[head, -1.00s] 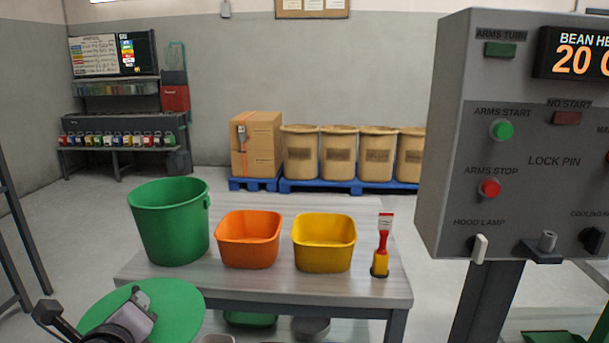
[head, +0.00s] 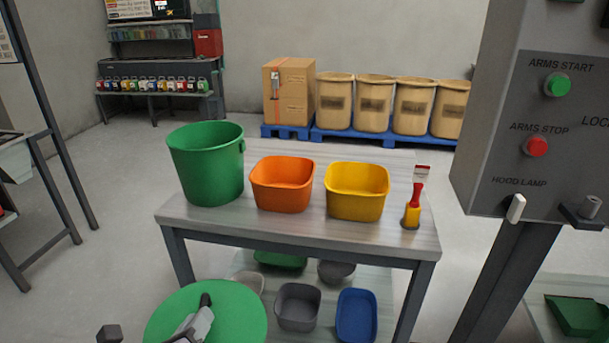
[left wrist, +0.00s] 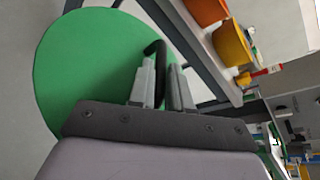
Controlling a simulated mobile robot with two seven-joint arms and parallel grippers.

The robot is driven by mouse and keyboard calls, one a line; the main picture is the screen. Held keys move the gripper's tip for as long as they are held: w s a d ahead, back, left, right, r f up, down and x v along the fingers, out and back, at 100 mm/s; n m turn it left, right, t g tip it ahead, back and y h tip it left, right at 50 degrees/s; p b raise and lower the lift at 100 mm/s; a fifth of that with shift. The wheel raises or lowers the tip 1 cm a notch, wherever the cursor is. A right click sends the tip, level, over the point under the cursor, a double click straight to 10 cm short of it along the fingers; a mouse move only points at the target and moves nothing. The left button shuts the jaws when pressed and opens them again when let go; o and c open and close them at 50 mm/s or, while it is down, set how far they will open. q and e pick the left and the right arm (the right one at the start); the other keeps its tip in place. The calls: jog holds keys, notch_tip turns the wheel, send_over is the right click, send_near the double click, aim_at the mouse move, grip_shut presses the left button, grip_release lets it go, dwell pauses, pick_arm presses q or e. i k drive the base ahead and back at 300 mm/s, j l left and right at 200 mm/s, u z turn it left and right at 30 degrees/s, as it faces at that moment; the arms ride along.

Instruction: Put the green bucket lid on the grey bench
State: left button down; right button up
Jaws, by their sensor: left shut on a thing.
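The green bucket lid (head: 245,310) is a flat round disc with a dark handle, low in front of the bench in the head view. My left gripper (head: 203,312) is shut on the lid's handle. In the left wrist view the lid (left wrist: 85,65) lies beyond the fingers, and the left gripper (left wrist: 162,82) has the dark handle between its fingers. The grey bench (head: 300,234) stands ahead, with its top above and beyond the lid. The open green bucket (head: 207,168) stands upright at the bench's left end. My right gripper is not in view.
An orange tub (head: 282,186), a yellow tub (head: 356,193) and a red-handled brush (head: 415,195) stand along the bench top. Its front strip is bare. A lower shelf holds several bins, including a blue one (head: 356,316). A control box (head: 545,130) stands at the right.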

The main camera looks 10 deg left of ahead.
aim_at(268, 155)
jog(key=i+j+u, duration=0.25)
jog(key=j+u, duration=0.3)
jog(key=i+j+u, duration=0.15)
jog(key=u, duration=0.3)
jog(key=i+j+u, duration=0.15)
jog(key=u, duration=0.25)
jog(key=i+j+u, duration=0.15)
jog(key=u, duration=0.3)
jog(key=i+u, duration=0.25)
jog(key=u, duration=0.2)
jog(key=i+j+u, duration=0.1)
jog(key=i+u, duration=0.2)
jog(key=i, duration=0.6)
jog(key=i+z, duration=0.4)
jog(key=i+j+z, duration=0.1)
jog(key=i+z, duration=0.35)
jog(key=z, duration=0.4)
jog(key=i+z, duration=0.15)
jog(key=z, duration=0.3)
jog(key=i+j+z, duration=0.1)
jog(key=z, duration=0.4)
jog(key=i+j+z, duration=0.1)
jog(key=z, duration=0.4)
jog(key=i+j+z, duration=0.1)
jog(key=z, duration=0.35)
jog(key=j+z, duration=0.25)
jog(key=z, duration=0.25)
